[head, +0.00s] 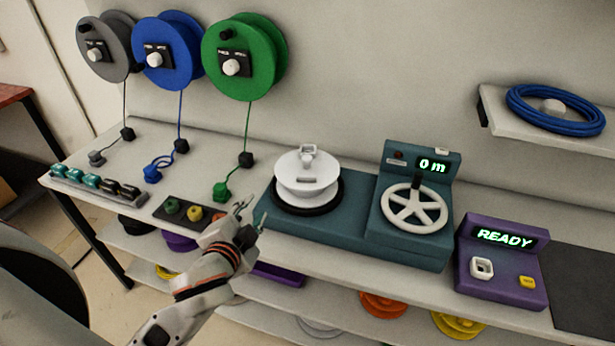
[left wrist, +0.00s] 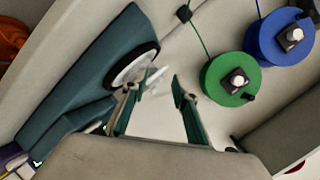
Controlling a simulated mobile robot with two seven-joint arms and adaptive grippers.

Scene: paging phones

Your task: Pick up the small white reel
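A white reel (head: 307,178) with a square knob on top sits upright on the black ring of a teal winding machine (head: 350,225). The same reel (left wrist: 132,68) shows in the left wrist view, beyond the fingertips and a little to their left. My left gripper (head: 252,213) is open and empty, left of and in front of the reel, near the machine's left end. In the left wrist view its two fingers (left wrist: 154,88) stand apart with nothing between them. My right gripper is not in view.
Grey, blue and green (head: 240,57) wall reels hang cables to the bench. The machine carries a white handwheel (head: 414,209) and a "0 m" display. A purple box (head: 500,262) reading "READY" stands right. A wall shelf (head: 555,142) holds a blue coil. More reels lie on the lower shelf.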

